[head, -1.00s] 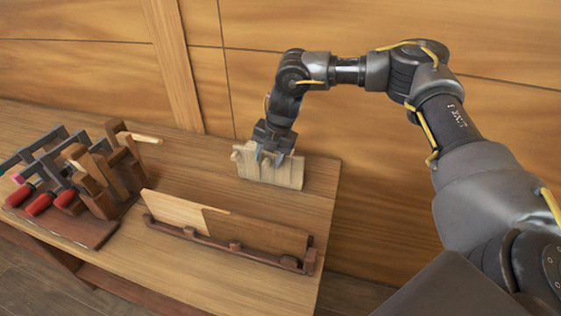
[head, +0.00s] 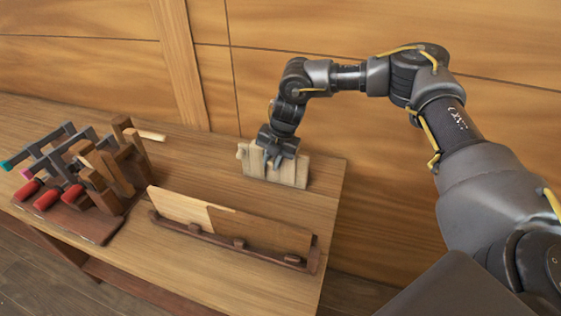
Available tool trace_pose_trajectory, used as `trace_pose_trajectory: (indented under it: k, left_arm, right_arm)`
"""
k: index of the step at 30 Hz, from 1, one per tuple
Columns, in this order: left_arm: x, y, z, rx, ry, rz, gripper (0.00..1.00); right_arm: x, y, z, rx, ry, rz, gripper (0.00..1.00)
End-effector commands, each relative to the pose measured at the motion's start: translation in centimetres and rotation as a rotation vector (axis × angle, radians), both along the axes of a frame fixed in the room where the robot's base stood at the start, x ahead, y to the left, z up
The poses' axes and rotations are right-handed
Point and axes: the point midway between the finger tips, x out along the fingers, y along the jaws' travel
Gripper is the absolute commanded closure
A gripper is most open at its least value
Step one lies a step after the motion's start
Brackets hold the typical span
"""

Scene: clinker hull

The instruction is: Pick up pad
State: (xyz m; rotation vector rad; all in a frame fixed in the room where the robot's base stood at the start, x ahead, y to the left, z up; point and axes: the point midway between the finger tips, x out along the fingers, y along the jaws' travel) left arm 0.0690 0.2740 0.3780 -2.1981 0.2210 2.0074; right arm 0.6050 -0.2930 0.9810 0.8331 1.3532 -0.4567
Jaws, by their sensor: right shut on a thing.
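My right gripper (head: 273,163) points down at a pale wooden block (head: 292,174) that stands near the back right of the bench. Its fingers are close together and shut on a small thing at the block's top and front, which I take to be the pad. The fingers and wrist hide most of it, so its outline is not clear. A small pale knob (head: 241,152) sticks out at the block's left end. My left gripper is not in view.
A dark rack (head: 235,247) holding light and brown boards (head: 262,232) stands at the bench's front. Clamps with red handles (head: 47,199) crowd the left. A plank wall (head: 330,120) rises behind. The bench (head: 225,175) is bare between rack and block.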

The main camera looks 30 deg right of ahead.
Motion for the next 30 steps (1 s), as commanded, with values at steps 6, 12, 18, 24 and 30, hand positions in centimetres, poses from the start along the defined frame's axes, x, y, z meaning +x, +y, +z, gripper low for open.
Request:
trace_pose_trajectory:
  k: [6, 12, 18, 24, 30]
  left_arm:
    - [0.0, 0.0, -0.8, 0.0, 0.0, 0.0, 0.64]
    - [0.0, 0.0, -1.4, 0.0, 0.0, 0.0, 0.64]
    - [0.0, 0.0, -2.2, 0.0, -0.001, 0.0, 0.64]
    - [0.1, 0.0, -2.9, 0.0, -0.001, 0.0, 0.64]
    - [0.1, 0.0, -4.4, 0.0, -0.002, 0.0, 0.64]
  right_arm:
    - [-0.1, 0.3, 0.4, 0.002, -0.003, 0.002, 1.0]
    - [-0.1, 0.4, 3.0, 0.002, -0.005, 0.0, 1.0]
    - [-0.1, 0.4, 7.0, 0.001, -0.005, 0.001, 1.0]
    - [-0.1, 0.4, 10.8, 0.001, -0.004, -0.001, 1.0]
    - [-2.5, 2.8, 11.1, 0.0, -0.002, 0.009, 1.0]
